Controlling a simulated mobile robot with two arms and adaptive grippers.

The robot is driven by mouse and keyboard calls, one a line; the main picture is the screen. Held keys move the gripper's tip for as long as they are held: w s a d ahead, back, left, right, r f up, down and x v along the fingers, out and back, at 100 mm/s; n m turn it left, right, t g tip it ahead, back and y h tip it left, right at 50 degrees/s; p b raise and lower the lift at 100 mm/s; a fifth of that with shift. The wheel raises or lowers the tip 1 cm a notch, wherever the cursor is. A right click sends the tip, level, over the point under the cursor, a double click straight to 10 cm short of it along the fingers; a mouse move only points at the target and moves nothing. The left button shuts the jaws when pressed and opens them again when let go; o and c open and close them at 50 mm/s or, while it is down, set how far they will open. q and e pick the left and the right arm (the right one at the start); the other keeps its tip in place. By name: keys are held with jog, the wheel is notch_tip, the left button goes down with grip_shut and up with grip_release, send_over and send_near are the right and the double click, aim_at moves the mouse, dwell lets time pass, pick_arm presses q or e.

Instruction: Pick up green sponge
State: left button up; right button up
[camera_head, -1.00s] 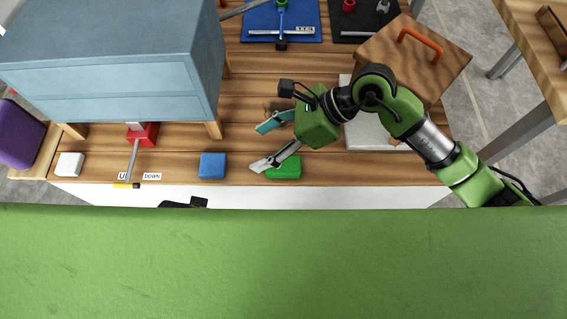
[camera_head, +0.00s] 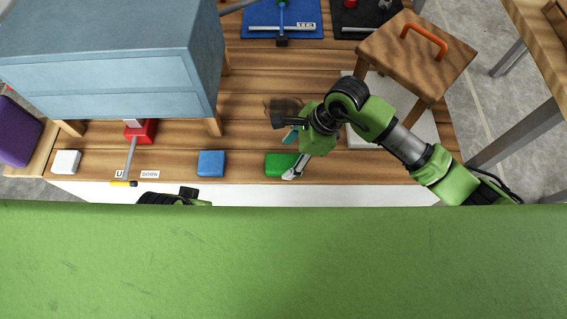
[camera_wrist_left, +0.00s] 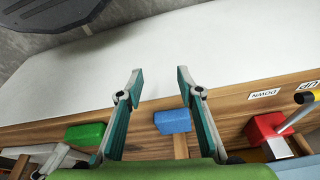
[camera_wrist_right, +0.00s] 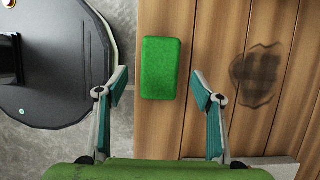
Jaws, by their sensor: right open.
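The green sponge (camera_head: 281,164) lies flat near the front edge of the wooden bench in the head view. In the right wrist view the sponge (camera_wrist_right: 160,54) lies ahead of my fingers, roughly centred between their lines. My right gripper (camera_head: 291,157) is open, with its fingers by the sponge's right side in the head view; it also shows open in the right wrist view (camera_wrist_right: 160,92). Nothing is held in it. My left gripper (camera_wrist_left: 156,85) is open and empty in the left wrist view, which also shows the green sponge (camera_wrist_left: 85,133) at lower left.
A blue sponge (camera_head: 211,163) and a white block (camera_head: 66,162) lie along the bench's front edge. A red switch base (camera_head: 141,131) with a lever stands at left. A blue-grey cabinet (camera_head: 110,65) and a wooden stool (camera_head: 418,55) stand behind. A dark burn mark (camera_wrist_right: 258,74) marks the bench.

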aim_at(285, 162)
jog(key=x, duration=0.4)
jog(key=shift+b, duration=0.4)
pick_arm(q)
jog(key=v, duration=0.3)
jog(key=shift+r, duration=0.4)
pick_arm(e)
jog(key=shift+a+f, duration=0.1)
jog(key=shift+f, duration=0.2)
pick_arm(q)
jog(key=shift+s, duration=0.1)
pick_arm(e)
jog(key=shift+f, duration=0.2)
pick_arm(q)
jog(key=shift+r, duration=0.1)
pick_arm(e)
jog(key=c, duration=1)
